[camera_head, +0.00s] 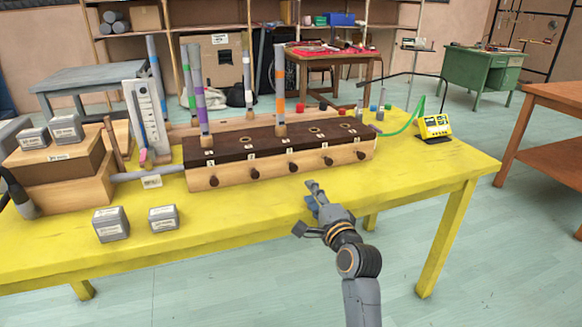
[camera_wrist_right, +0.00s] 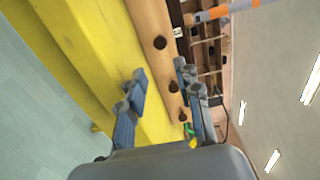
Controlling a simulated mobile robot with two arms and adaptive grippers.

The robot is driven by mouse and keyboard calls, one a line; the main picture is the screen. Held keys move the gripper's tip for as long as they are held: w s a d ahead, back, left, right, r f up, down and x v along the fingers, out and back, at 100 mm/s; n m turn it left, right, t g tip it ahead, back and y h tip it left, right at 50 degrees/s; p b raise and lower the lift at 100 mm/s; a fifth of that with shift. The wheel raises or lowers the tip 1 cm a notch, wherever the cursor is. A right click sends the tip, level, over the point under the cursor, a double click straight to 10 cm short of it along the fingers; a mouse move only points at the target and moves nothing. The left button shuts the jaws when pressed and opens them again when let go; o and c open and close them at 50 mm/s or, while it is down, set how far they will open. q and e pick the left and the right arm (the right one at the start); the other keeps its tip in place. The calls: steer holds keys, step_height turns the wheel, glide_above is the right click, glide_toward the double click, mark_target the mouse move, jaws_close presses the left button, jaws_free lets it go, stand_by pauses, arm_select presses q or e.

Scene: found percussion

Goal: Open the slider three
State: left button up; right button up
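A long wooden box (camera_head: 335,169) with a dark top stands on the yellow table. Its front has a row of dark round slider knobs; the third from the left (camera_head: 293,167) is below the top's middle. Tubes with purple and orange bands stand on the top. My right gripper (camera_head: 309,208) is in front of the box, over the table's front edge, apart from the knobs. In the right wrist view, its fingers (camera_wrist_right: 160,78) are spread and empty, with several knobs (camera_wrist_right: 160,42) beyond them. I cannot tell which knob is the third there. My left gripper is not in view.
Grey labelled blocks (camera_head: 163,218) lie on the table's left front. Wooden boxes (camera_head: 60,165) are stacked at the left, and a grey pipe (camera_head: 152,173) meets the box's left end. A yellow device (camera_head: 432,126) with a green cable stands at the right. The table before the box is clear.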

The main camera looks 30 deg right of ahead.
mark_target(294, 170)
steer(key=shift+w+d, duration=0.15)
steer(key=shift+w, duration=0.55)
steer(key=b+x, duration=0.2)
steer(key=x, duration=0.8)
steer(key=shift+w+d, duration=0.2)
steer(key=shift+w, duration=0.15)
steer(key=shift+x, duration=0.8)
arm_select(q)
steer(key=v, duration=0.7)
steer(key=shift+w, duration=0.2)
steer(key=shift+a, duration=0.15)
arm_select(e)
jaws_close()
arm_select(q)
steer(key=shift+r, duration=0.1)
